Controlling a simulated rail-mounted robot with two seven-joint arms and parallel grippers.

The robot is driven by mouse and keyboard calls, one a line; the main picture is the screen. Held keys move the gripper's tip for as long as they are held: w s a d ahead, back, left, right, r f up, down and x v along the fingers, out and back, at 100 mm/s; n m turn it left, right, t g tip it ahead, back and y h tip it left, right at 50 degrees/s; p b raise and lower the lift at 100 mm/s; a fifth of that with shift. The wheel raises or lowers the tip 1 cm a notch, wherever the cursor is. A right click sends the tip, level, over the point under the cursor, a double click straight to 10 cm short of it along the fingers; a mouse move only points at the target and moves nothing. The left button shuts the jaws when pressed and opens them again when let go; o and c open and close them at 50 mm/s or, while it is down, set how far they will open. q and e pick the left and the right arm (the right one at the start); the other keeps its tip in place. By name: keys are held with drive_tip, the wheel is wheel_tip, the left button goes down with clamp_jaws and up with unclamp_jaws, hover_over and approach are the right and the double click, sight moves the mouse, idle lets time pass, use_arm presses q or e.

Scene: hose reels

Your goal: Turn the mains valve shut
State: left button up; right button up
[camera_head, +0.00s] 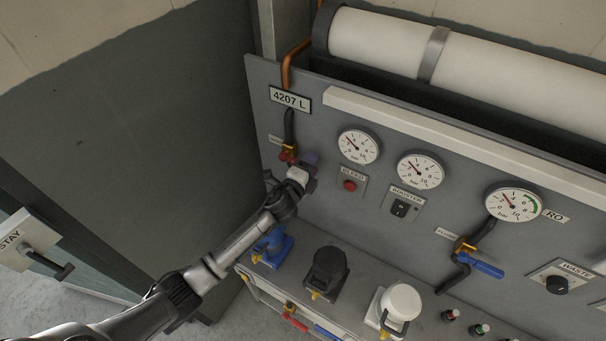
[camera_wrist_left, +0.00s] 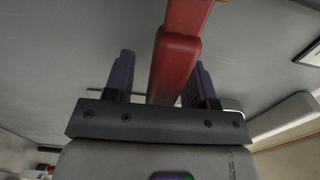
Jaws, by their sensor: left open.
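A valve with a red lever (camera_head: 288,157) and a brass body sits on the dark pipe at the panel's left, below the "4207 L" plate (camera_head: 290,99). A small tag beside it is too blurred to read. My left gripper (camera_head: 306,162) is at this valve and partly hides the lever. In the left wrist view the red lever (camera_wrist_left: 174,66) lies between the two purple fingers of my open left gripper (camera_wrist_left: 160,78). The right finger is close to the lever, and a wider gap shows on the left. I cannot tell whether they touch. My right gripper is not in view.
Dial gauges (camera_head: 358,147), a red "BLEED" button (camera_head: 349,186) and a "BOOSTER" switch (camera_head: 400,209) are right of the gripper. A blue-handled valve (camera_head: 487,269) is farther right. Blue, black (camera_head: 328,270) and white fittings (camera_head: 401,303) stand on the ledge below.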

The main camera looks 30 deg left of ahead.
use_arm(q)
drive_tip(key=s+b, duration=0.1)
drive_tip(key=s, duration=1.2)
drive_tip(key=shift+s+d, duration=0.25)
drive_tip(key=shift+d, duration=0.2)
drive_tip(key=s+a+f+n+g+y, duration=0.35)
drive_tip(key=s+n+g, duration=0.2)
drive_tip(key=n, duration=0.55)
drive_tip(key=s+d+f+n+g+h, duration=0.1)
drive_tip(key=s+d+f+g+h, duration=0.2)
drive_tip(key=s, duration=0.5)
drive_tip(key=s+d+f+n+g, duration=0.25)
drive_tip(key=s+d, duration=0.25)
drive_tip(key=s, duration=0.3)
drive_tip(key=s+d+f+n+g+h, duration=0.1)
drive_tip(key=s+d+f+g+h, duration=0.2)
drive_tip(key=s, duration=0.5)
wheel_tip(320, 180, up, 13)
drive_tip(key=y+p, duration=0.1)
drive_tip(key=p, duration=1.2)
drive_tip(key=shift+d, duration=0.4)
